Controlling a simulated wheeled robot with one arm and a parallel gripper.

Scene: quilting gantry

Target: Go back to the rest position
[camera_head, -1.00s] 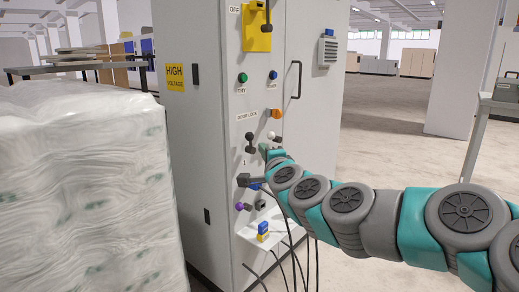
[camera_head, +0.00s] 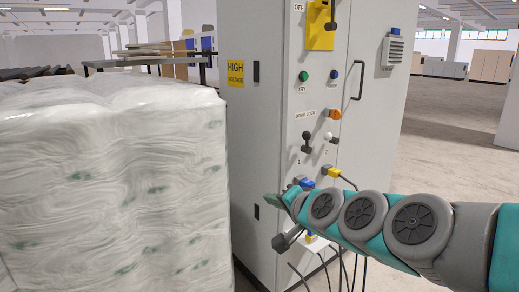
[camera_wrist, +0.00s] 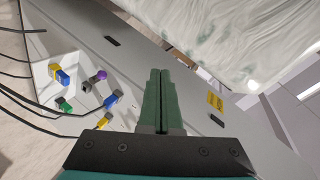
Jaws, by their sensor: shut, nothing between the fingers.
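My gripper (camera_head: 272,199) is at the end of my teal and grey arm, in front of the lower part of the grey cabinet (camera_head: 262,150). In the wrist view its two green fingers (camera_wrist: 160,75) lie side by side, shut with nothing between them. They appear apart from the cabinet face. My arm comes in from the right in the head view and hides part of the cabinet's lower panel.
A wrapped white stack (camera_head: 110,180) stands close on the left. The cabinet carries a yellow switch plate (camera_head: 319,30), an orange door-lock knob (camera_head: 335,114) and several coloured plugs, one purple (camera_wrist: 100,76). Cables hang below. Open floor (camera_head: 450,130) lies to the right.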

